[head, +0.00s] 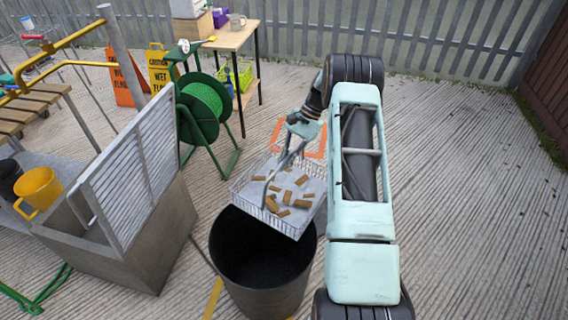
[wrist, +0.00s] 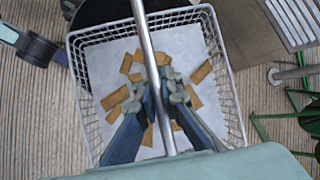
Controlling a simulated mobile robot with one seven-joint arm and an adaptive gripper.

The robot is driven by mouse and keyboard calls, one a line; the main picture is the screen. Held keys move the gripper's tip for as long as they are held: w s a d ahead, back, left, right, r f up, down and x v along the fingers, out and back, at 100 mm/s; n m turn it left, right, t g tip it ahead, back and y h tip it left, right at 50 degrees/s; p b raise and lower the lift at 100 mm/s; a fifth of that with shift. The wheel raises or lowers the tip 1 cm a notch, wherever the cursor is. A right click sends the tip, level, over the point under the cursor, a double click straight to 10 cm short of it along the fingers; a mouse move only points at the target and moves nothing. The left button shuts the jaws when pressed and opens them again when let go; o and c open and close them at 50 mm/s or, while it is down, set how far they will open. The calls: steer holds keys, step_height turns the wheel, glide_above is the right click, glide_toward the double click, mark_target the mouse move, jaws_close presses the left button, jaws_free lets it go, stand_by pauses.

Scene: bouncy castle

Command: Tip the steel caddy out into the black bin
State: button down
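The steel caddy (head: 243,184) is a square wire basket with a pale floor and a steel bar handle (wrist: 150,62) arching across it. Several brown blocks (head: 285,196) lie spread over its floor, and they also show in the wrist view (wrist: 201,72). My gripper (wrist: 165,92) is shut on the handle above the basket floor. The caddy is held off the ground, tilted slightly in the head view, over the far rim of the black bin. The black bin (head: 262,290) stands open on the ground; the part of its inside that shows looks dark and empty.
A grey box with a raised slatted lid (head: 128,190) stands left of the bin. A green hose reel (head: 203,105), wet-floor signs (head: 160,68) and a wooden table (head: 232,38) are behind. An orange outline (head: 300,136) marks the ground behind the caddy. Open ground lies right of my arm.

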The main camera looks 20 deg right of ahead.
steer(key=s+a+r+n+t+h+p, duration=0.1)
steer(key=s+a+t+h+p, duration=0.8)
steer(key=a, duration=0.7)
steer(key=shift+s+a+n+t+h, duration=0.35)
steer(key=shift+s+t+h, duration=0.65)
steer(key=shift+s+h, duration=1.05)
stand_by(0.8)
steer(key=shift+w+h, duration=0.2)
steer(key=shift+h, duration=0.15)
stand_by(0.8)
